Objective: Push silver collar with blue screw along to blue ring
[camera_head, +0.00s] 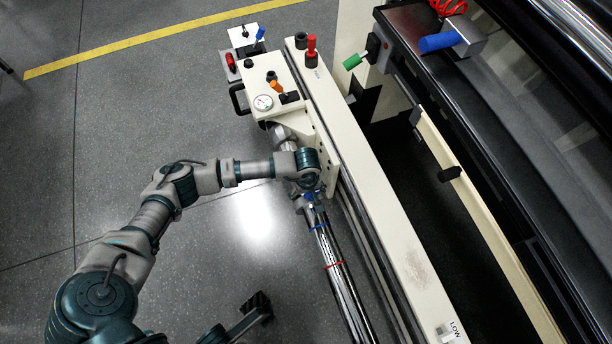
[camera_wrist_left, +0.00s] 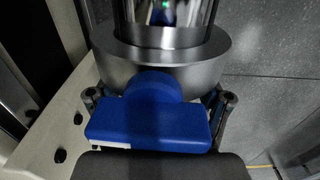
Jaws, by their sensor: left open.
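The silver collar (camera_wrist_left: 195,68) fits around a shiny round bar (camera_wrist_left: 165,14) in the left wrist view. Its blue screw (camera_wrist_left: 150,122) has a wide flat head facing the camera. My left gripper (camera_head: 308,198) is at the upper part of the bar in the head view. Its fingers (camera_wrist_left: 158,106) are open, one on each side of the blue screw and close to the collar; contact is unclear. The blue ring (camera_head: 319,226) sits around the bar just below the gripper in the head view. The collar is mostly hidden there.
A red ring (camera_head: 333,266) is farther down the bar. A long cream machine beam (camera_head: 385,215) runs close along the bar's right side. A cream housing with a gauge (camera_head: 263,102) stands above the gripper. Open floor (camera_head: 250,225) lies left of the bar.

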